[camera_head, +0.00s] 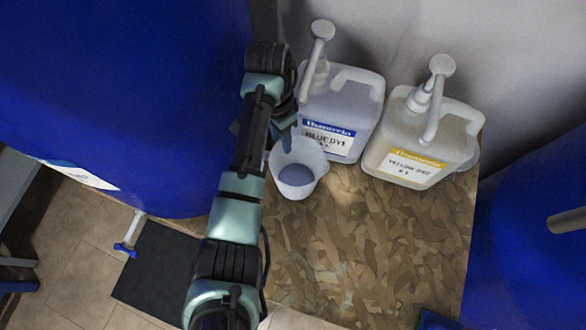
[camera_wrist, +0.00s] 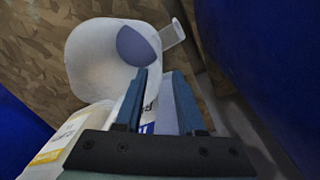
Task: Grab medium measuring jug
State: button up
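A white translucent measuring jug (camera_head: 309,160) with blue-violet liquid in its bottom stands on the wooden board, in front of the blue dye container. In the wrist view the jug (camera_wrist: 88,62) lies ahead and to the left of the fingers, with its handle (camera_wrist: 173,34) just beyond the fingertips. My gripper (camera_wrist: 160,72) is open, with its two blue fingers apart and the handle not between them. In the head view my gripper (camera_head: 284,138) is at the jug's far left rim, partly hidden by my arm. I cannot tell whether it touches the jug.
The blue dye container (camera_head: 345,105) and the yellow dye container (camera_head: 422,140), both with pumps, stand behind and right of the jug. Large blue drums (camera_head: 120,90) flank the board (camera_head: 375,250). The board's front is mostly clear.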

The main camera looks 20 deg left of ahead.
aim_at(283, 154)
jog(key=shift+s+d+f+b, duration=0.1)
jog(key=shift+s+f+b, duration=0.1)
jog(key=shift+f, duration=1.15)
jog(key=shift+s+d+f+b, duration=0.1)
jog(key=shift+f+b, duration=0.05)
jog(key=shift+f, duration=1.2)
grip_shut()
jog(key=shift+r, duration=0.1)
